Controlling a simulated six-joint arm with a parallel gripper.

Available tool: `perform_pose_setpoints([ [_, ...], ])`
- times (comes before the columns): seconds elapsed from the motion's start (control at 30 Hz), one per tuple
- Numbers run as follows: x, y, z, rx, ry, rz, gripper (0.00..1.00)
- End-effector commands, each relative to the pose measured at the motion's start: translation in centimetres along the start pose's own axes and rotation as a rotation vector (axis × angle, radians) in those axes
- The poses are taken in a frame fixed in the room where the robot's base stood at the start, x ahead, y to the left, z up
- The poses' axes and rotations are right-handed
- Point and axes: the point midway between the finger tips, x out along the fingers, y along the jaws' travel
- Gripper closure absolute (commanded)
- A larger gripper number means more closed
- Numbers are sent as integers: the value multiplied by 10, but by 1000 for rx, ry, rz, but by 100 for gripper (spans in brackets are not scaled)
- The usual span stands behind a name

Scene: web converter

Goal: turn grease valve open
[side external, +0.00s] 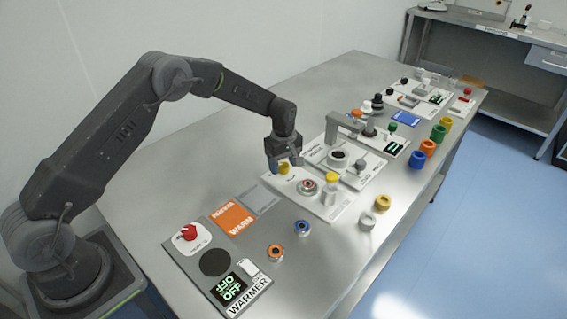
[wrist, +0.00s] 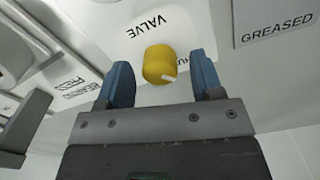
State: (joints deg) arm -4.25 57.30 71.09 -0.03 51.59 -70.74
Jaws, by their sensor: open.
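The grease valve is a yellow knob (wrist: 157,63) with a white pointer line, on a white plate marked VALVE (wrist: 150,25). The pointer lies toward the lower right of the knob in the wrist view, near a partly hidden label whose visible letters look like "HU". In the side external view the yellow knob (side external: 284,168) sits just under my gripper (side external: 281,160). In the wrist view my gripper (wrist: 162,70) is open, with one blue finger on each side of the knob. Gaps show between the fingers and the knob. I cannot tell how deep the fingertips reach.
A GREASED panel (wrist: 278,20) lies beside the valve plate. A red-topped button (side external: 306,186) and a yellow-topped bottle (side external: 331,184) stand close by. A grey bracket arm (side external: 343,122) rises behind. Orange and blue rings (side external: 302,228) lie toward the front.

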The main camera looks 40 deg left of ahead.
Motion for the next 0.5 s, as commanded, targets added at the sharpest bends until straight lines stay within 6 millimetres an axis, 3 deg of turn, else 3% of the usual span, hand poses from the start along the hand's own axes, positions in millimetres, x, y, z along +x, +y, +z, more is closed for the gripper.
perform_pose_setpoints([
  [0.23, 0, 0, 0, 0, 0, 0, 41],
  [0.5, 0, 0, 0, 0, 0, 0, 66],
])
